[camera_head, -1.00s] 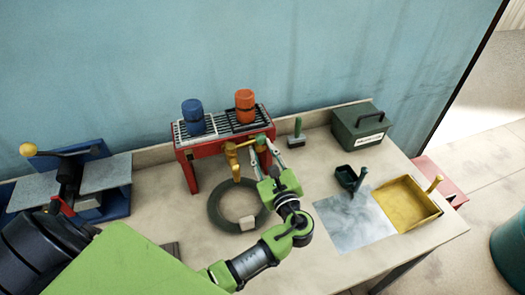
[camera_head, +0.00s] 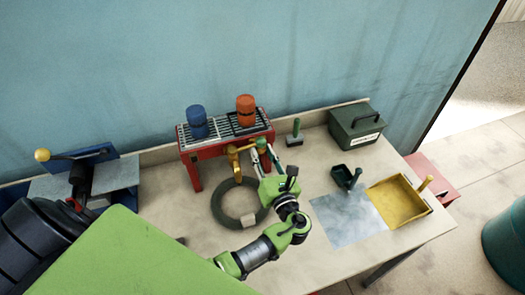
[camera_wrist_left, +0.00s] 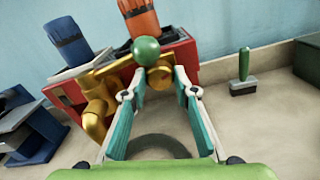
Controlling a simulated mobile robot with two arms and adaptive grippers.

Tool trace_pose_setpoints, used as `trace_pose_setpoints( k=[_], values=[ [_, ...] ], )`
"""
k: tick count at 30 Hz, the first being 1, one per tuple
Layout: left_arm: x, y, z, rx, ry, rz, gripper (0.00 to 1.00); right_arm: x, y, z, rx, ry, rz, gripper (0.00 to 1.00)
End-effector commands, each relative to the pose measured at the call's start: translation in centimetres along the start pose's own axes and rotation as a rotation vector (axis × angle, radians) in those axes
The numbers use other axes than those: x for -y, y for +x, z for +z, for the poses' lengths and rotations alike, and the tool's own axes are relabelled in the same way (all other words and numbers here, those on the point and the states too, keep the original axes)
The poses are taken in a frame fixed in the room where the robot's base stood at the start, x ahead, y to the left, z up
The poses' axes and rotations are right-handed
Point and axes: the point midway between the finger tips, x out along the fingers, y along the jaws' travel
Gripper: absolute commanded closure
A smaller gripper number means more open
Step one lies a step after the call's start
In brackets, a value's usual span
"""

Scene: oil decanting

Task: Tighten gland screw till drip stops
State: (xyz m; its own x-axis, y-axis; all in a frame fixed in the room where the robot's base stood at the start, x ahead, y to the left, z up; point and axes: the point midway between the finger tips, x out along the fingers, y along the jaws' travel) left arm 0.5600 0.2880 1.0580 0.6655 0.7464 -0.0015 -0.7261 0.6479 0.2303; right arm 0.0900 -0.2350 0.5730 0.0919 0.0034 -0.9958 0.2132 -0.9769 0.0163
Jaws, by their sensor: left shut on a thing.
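A brass tap (camera_head: 234,155) sticks out from the front of the red stand (camera_head: 194,175). It also shows in the left wrist view (camera_wrist_left: 93,120), with a green ball (camera_wrist_left: 146,50) above a round brass end, which looks like the gland screw (camera_wrist_left: 160,77). My left gripper (camera_head: 260,153) is at the tap's right side, its two fingers on either side of the round brass end, shut on it in the left wrist view (camera_wrist_left: 160,90). I cannot make out any drip. My right gripper is not in view.
A blue can (camera_head: 197,122) and an orange can (camera_head: 246,110) stand on the stand's grating. A dark ring (camera_head: 224,214) lies below the tap. A green-handled brush (camera_head: 296,133), green box (camera_head: 355,133), small dark scoop (camera_head: 346,178) and yellow tray (camera_head: 407,217) are to the right.

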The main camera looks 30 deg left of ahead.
Motion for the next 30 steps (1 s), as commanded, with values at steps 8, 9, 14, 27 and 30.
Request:
trace_pose_setpoints(
  k=[8, 9, 14, 27, 30],
  values=[
    [0.01, 0.07, 0.18, 0.004, 0.06, 0.001, 0.94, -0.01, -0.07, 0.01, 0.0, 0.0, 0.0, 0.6],
    [0.01, 0.07, 0.18, 0.004, 0.063, 0.001, 0.94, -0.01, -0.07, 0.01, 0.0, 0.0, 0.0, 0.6],
    [0.01, 0.07, 0.2, 0.005, 0.065, 0.001, 0.94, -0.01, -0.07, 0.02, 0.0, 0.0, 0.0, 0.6],
    [0.0, 0.05, 0.12, 0.003, 0.064, 0.001, 0.56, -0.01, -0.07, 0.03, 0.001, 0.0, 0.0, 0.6],
    [0.0, 0.04, 0.09, 0.002, 0.064, 0.001, 0.56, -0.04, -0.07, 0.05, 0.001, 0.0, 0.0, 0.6]
  ],
)
